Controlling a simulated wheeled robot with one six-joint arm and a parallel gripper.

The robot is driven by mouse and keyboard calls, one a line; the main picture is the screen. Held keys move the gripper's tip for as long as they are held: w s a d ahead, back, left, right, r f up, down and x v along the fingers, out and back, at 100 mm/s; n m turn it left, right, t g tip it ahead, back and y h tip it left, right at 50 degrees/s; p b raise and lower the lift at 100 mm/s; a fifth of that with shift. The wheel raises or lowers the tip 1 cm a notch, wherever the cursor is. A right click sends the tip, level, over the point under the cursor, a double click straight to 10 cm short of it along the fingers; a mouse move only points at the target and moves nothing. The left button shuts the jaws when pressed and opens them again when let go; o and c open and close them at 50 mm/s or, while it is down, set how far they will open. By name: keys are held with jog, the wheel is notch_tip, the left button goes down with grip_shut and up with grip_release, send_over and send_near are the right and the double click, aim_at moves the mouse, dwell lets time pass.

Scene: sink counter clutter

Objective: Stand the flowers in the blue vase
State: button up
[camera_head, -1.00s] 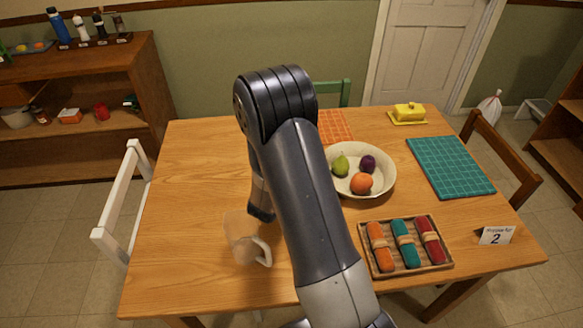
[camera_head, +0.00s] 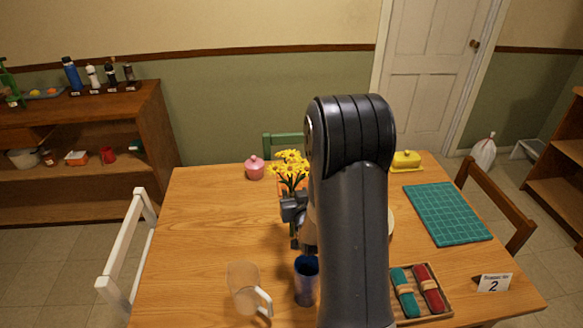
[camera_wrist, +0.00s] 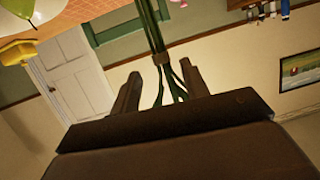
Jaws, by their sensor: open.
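The bunch of yellow flowers (camera_head: 289,165) shows upright in the head view, left of my arm. My gripper (camera_head: 292,208) is at the flowers' lower part, partly hidden by my arm. In the wrist view the green stems (camera_wrist: 154,28), bound by a brown tie, run between the open fingers of my gripper (camera_wrist: 160,72). Gaps show beside the stems. The blue vase (camera_head: 306,283) stands upright on the table, nearer than the flowers, its right side close to my arm. Its dark mouth shows with nothing standing in it.
A clear mug (camera_head: 243,285) stands just left of the vase. A pink lidded pot (camera_head: 254,168) is at the back. A tray of rolled cloths (camera_head: 440,310) and a teal mat (camera_head: 447,213) lie right. My arm hides most of the bowl. The table's left side is clear.

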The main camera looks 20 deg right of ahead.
jog(key=shift+s+d+n+g+y+b, duration=0.5)
jog(key=shift+s+d+n+y, duration=0.2)
jog(key=shift+s+n+y, duration=1.35)
jog(key=f+p+x, duration=0.1)
jog(key=p+x, duration=0.1)
jog(key=x, duration=0.8)
jog(key=shift+a, duration=0.3)
grip_shut()
